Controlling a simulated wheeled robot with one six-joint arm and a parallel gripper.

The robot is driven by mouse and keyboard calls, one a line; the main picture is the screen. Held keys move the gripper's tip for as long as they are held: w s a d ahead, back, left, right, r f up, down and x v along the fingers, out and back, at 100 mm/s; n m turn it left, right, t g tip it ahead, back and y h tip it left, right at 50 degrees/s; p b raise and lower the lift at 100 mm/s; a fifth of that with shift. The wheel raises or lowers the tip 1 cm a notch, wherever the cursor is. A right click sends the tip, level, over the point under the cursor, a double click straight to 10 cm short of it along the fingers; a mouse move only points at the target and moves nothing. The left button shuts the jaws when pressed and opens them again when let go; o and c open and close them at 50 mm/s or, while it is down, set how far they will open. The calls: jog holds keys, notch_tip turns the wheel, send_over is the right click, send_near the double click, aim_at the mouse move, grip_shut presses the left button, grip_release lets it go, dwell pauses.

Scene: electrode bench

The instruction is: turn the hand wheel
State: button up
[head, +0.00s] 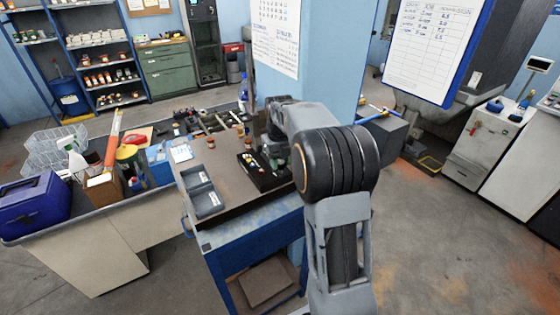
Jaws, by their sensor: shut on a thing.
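My gripper (273,146) reaches down at the far right side of the blue workbench (234,219), beside a black tray. My own arm covers much of it, and its fingertips are small and dark here. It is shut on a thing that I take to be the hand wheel. The wheel itself is hidden behind my arm and gripper, so I cannot tell its rim, its spokes or how far it is turned.
A black tray (259,182) of small coloured items sits by my gripper. A grey two-compartment bin (203,190) lies on the bench's left. Small brown bottles (210,142) stand behind. A blue pillar (335,70) rises close behind my arm. Floor at right is open.

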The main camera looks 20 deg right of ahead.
aim_at(280, 162)
jog(key=o, duration=0.9)
notch_tip(280, 162, up, 14)
jog(key=shift+a+f+b, duration=0.1)
jog(key=shift+a+b, duration=0.05)
jog(key=shift+b, duration=0.2)
